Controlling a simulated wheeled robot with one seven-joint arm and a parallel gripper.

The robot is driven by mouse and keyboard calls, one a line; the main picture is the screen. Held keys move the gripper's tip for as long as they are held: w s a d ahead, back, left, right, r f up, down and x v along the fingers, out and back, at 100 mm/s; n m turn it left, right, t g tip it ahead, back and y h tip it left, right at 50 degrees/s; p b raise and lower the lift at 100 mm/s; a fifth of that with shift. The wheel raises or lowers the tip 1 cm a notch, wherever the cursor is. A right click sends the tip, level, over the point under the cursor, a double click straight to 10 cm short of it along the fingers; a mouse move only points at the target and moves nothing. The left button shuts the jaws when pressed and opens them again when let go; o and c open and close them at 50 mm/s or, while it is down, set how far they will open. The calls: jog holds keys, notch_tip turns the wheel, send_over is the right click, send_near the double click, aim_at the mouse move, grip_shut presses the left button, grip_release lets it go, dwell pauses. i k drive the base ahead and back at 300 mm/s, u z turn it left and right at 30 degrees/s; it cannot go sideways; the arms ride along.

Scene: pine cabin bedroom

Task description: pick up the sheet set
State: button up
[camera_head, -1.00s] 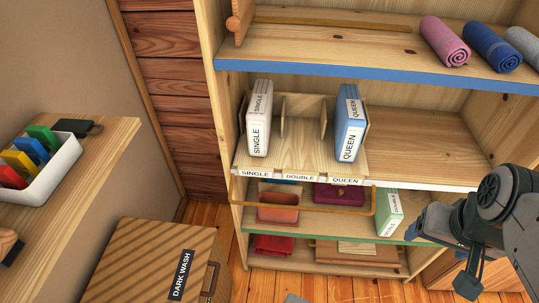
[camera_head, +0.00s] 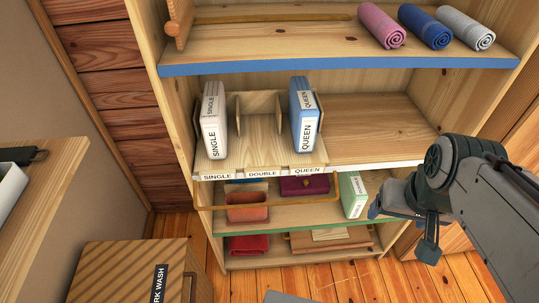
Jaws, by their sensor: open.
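Three sheet-set packs show in the head view. A pale pack labelled SINGLE (camera_head: 213,120) stands upright in the left slot of a wooden divider (camera_head: 262,139). A blue pack labelled QUEEN (camera_head: 304,114) stands in its right slot. The middle slot, labelled DOUBLE, is empty. A pale green pack (camera_head: 353,195) stands on the green-edged shelf below, at its right; its lettering is too small to read.
A wooden rail (camera_head: 270,204) runs across the front of the green-edged shelf. Rolled towels (camera_head: 425,26) lie on the top shelf. A DARK WASH hamper (camera_head: 125,272) and a side shelf (camera_head: 50,185) are at left.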

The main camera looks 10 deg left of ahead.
aim_at(353, 194)
jog(key=z, duration=2.35)
jog(key=i, duration=1.45)
jog(key=u, duration=3.6)
